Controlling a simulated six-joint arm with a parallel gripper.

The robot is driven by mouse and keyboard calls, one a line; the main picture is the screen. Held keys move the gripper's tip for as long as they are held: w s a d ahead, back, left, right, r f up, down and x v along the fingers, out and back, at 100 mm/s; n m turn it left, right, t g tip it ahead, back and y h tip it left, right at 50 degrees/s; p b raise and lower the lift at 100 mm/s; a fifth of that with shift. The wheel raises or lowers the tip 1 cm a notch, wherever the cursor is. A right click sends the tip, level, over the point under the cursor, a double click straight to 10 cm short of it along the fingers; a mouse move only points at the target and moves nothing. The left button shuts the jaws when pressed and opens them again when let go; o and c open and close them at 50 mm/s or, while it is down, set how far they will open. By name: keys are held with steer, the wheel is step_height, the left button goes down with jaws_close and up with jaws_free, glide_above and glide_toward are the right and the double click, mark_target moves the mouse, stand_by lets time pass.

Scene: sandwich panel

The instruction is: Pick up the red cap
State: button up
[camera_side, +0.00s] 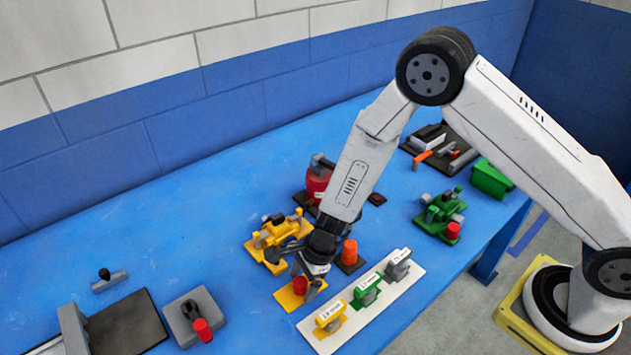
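A small red cap (300,285) sits at a yellow plate (287,300), in front of the yellow fixture. My gripper (307,282) points down right at this cap, with dark fingers beside it. I cannot tell whether the fingers touch the cap or how far apart they are. Other red pieces show: a red cylinder (202,331) on a grey block at the lower left, and a red knob (452,231) at the green fixture on the right.
A yellow fixture (272,242) stands close behind my gripper. An orange cylinder (349,252) stands close to its right. A white strip (345,335) with yellow, green and grey holders lies in front. A red container (317,182) is partly behind my arm.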

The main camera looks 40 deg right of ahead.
jaws_close()
steer(key=shift+r, duration=0.1)
steer(key=shift+r, duration=0.7)
steer(key=s+d+r, duration=0.5)
steer(key=s+r, duration=0.6)
steer(key=s, duration=0.2)
steer(key=shift+r, duration=0.2)
steer(key=shift+w, duration=0.1)
stand_by(0.4)
